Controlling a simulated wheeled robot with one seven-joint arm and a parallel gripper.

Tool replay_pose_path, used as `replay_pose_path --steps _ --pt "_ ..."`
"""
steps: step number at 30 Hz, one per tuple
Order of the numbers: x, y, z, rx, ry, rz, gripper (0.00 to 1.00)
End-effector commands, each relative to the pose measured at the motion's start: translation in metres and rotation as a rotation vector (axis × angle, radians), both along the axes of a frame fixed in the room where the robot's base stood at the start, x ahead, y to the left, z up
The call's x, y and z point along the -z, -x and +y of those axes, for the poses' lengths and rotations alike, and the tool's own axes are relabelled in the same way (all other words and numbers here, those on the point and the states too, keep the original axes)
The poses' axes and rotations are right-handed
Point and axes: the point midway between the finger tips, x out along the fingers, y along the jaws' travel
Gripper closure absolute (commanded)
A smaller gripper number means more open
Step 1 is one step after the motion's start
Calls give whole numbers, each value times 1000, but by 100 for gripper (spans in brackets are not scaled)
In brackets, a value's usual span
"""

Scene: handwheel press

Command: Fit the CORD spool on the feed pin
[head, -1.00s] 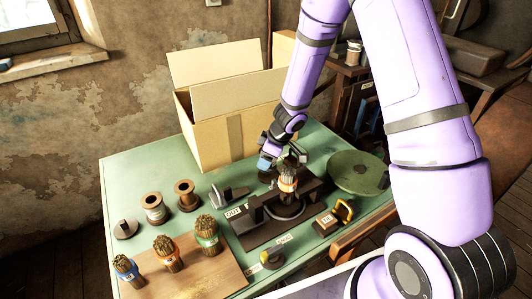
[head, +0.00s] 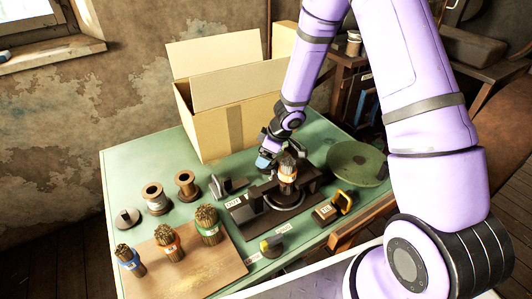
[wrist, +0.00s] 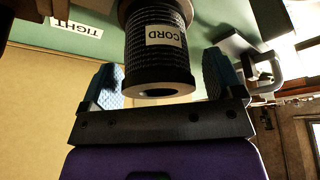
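The CORD spool (wrist: 157,60) is black, with a white label that reads upside down in the wrist view. Its near flange, with a central hole, lies between my gripper's blue fingers (wrist: 163,84). The fingers stand on either side of it, with a small gap visible at the right. In the head view my gripper (head: 268,160) is low over the table, behind the press (head: 250,212), and the spool is mostly hidden there. A grey disc with a short dark post (head: 127,220) stands at the table's left; I cannot tell whether it is the feed pin.
Two other spools (head: 156,201) stand near the disc. A board (head: 205,262) carries several bristle bundles. An open cardboard box (head: 222,118) stands close behind my gripper. A green round plate (head: 356,164) is to the right. A TIGHT label (wrist: 77,28) shows in the wrist view.

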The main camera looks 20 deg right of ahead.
Motion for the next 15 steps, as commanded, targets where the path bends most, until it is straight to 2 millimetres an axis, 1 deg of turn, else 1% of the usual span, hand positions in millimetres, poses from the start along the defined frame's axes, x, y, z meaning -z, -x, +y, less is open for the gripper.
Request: replay_pose_path --steps 1,8,11,15 --pt "8 7 1 -1 -7 21 11" --pt "8 8 1 -1 -7 22 11" --pt "5 9 0 0 -8 22 11" --pt "-7 11 -4 1 -5 19 11"
